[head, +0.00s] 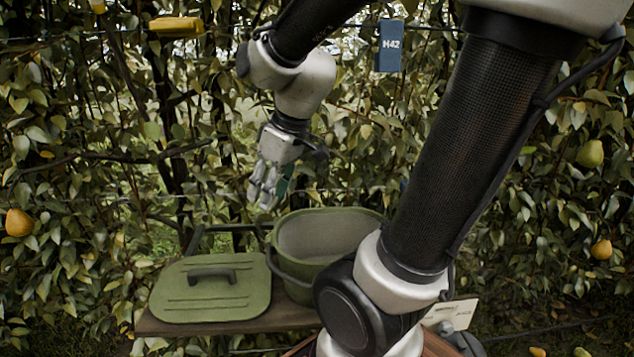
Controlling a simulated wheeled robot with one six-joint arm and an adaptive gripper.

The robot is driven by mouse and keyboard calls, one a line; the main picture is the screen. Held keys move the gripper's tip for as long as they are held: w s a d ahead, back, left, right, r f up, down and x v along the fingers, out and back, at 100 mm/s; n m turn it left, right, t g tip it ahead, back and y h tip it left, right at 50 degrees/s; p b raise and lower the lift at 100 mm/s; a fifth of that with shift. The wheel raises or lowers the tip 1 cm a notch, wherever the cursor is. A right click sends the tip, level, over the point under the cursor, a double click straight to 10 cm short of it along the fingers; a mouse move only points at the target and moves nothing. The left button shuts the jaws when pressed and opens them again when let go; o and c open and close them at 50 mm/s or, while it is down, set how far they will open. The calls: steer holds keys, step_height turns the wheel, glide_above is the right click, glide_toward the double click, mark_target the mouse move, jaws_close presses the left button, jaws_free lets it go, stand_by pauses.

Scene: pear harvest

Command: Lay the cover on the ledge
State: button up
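The cover (213,299) is a green, rounded-square lid with a dark handle (212,274) on top. It lies flat on the wooden ledge (290,317), to the left of the green pail (290,271). The pail stands uncovered, with its pale inside showing; its right side is hidden behind my arm. My gripper (264,199) points down above the pail's left rim, up and to the right of the cover and apart from its handle. Its fingers appear close together, but the gap between them is unclear. I see nothing clearly held.
A leafy pear hedge stands behind, with pears at left (18,222) and right (590,153). A blue H42 tag (389,46) and a yellow box (176,25) hang above. A white card (452,311) is at lower right. The air above the cover is clear.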

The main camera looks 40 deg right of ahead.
steer(key=s+d+r+m+h, duration=0.1)
steer(key=s+d+m, duration=0.1)
steer(key=s, duration=0.2)
steer(key=s+d+r+m+h, duration=0.1)
steer(key=s+d+r+m, duration=0.1)
steer(key=s, duration=0.3)
steer(key=shift+s+d+r+m+t, duration=0.25)
steer(key=shift+d+m+t, duration=0.05)
steer(key=shift+d+t, duration=0.1)
